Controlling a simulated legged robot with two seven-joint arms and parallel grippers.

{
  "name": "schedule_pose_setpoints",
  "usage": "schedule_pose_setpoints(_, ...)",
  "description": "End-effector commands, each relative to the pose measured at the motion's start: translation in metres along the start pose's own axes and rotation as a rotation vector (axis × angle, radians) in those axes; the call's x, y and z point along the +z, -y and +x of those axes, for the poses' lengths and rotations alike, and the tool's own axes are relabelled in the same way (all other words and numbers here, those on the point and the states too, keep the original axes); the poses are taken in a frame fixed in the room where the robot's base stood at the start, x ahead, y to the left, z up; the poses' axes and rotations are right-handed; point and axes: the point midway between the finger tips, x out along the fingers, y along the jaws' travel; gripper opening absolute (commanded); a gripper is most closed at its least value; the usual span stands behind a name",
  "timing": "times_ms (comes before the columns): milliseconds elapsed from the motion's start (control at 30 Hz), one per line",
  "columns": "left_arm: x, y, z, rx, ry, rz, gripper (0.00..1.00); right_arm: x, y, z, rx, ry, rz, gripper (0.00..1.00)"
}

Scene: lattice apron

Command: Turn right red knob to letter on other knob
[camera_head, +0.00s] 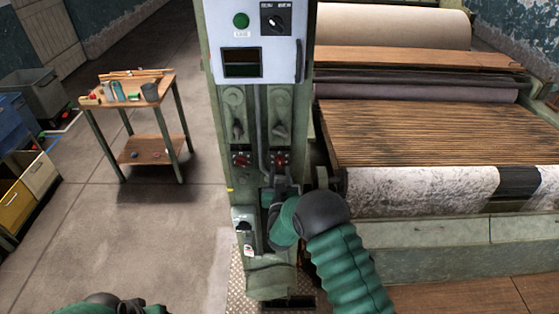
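Two small red knobs sit side by side on the green machine column: the left red knob (241,159) and the right red knob (280,159). Their letters are too small to read. My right gripper (280,185) is in front of the column, just below the right red knob. Its fingers are small and dark, and I cannot tell whether they are open or touch anything. The right knob still shows above it. My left gripper (138,307) is only partly in view at the bottom edge, far from the knobs.
A light control panel (240,42) with a green button and a black rotary switch is above the knobs. A grey switch box (243,230) is lower on the column. Rollers and a slatted bed (430,130) fill the right. A wooden cart (130,95) stands left, with clear floor before it.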

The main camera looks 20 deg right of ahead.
Motion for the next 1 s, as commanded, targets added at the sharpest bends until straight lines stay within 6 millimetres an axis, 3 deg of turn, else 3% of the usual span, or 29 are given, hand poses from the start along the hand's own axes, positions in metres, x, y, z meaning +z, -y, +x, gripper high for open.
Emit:
schedule_pose_setpoints(200,-0.003,0.000,-0.013,0.000,0.000,0.000,0.70,-0.001,0.000,0.032,-0.001,0.000,-0.001,0.34)
schedule_pose_setpoints(500,-0.003,0.000,-0.012,0.000,0.000,0.000,0.70,0.000,0.000,0.037,-0.001,0.001,-0.001,0.34)
schedule_pose_setpoints(767,-0.003,0.000,-0.012,0.000,0.000,0.000,0.70,0.000,0.000,0.037,-0.001,0.001,0.000,0.02)
schedule_pose_setpoints(1000,-0.003,0.000,-0.012,0.000,0.000,0.000,0.70,0.000,0.001,0.037,-0.002,0.000,0.000,0.00)
